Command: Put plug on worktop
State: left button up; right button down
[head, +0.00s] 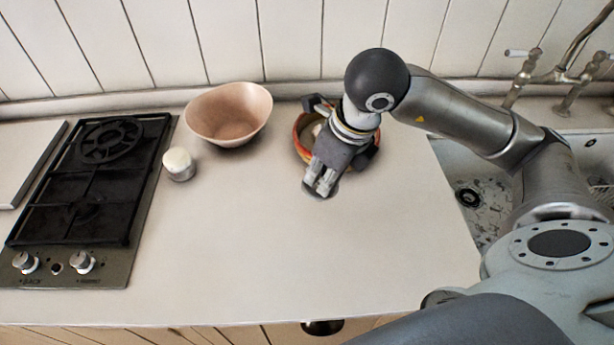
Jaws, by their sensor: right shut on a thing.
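My right gripper (323,180) points down over the middle of the worktop (260,245). It is shut on a small, flat, dark grey round thing, which looks like the plug (316,194). The fingers cover most of the plug, and only its edge shows around the fingertips. The plug is at or very close to the worktop surface; I cannot tell whether it touches. My left gripper is not in view.
An orange-rimmed round dish (300,126) stands right behind my right gripper, partly hidden. A pinkish bowl (229,115) and a small white-topped jar (179,164) stand left. A black gas hob (90,180) is far left, the sink (490,205) right. The front worktop is clear.

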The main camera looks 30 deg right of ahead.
jog(key=w+f, duration=0.2)
jog(key=w+a+f, duration=0.1)
jog(key=w+f, duration=0.1)
jog(key=f, duration=0.1)
jog(key=shift+f+p, duration=0.1)
jog(key=shift+p, duration=0.3)
jog(key=p+x, duration=0.1)
jog(key=x, duration=0.2)
jog(key=shift+s+d+f, duration=0.1)
jog(key=shift+d+f, duration=0.05)
jog(key=shift+f, duration=0.2)
jog(key=shift+f, duration=0.2)
jog(key=c, duration=1.3)
grip_release()
jog(key=shift+c, duration=0.2)
jog(key=shift+r, duration=0.15)
